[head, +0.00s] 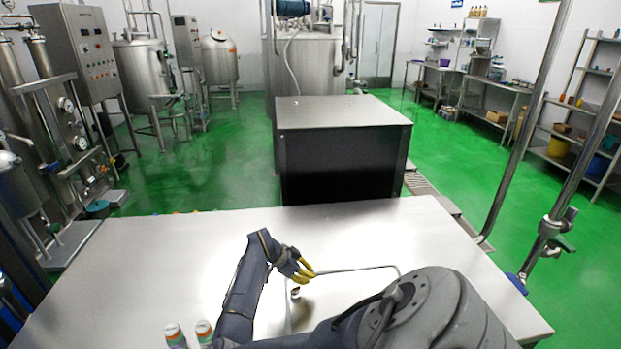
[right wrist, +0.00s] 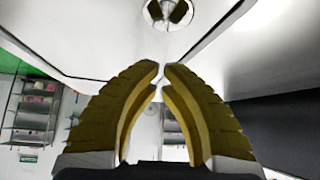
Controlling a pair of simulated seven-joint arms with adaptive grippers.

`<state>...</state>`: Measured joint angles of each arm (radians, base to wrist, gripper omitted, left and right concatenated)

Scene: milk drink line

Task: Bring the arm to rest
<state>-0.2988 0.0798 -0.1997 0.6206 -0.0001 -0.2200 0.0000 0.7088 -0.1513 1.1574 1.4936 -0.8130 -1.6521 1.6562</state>
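My right gripper (head: 308,272) hangs above the middle of the steel table (head: 150,270), with its arm bent over from the bottom. In the right wrist view its yellow fingers (right wrist: 160,68) lean together, with tips almost meeting and nothing visible between them. In the head view a small round object (head: 295,293) stands on the table just below the fingers, apart from them as far as I can see. My left gripper is not in view.
Two small containers with orange-and-white tops (head: 174,333) (head: 204,328) stand at the table's front left, close to my arm. A thin bent metal rail (head: 345,269) runs beside the gripper. A dark steel-topped cabinet (head: 342,150) stands behind the table. The table's left and right are mostly clear.

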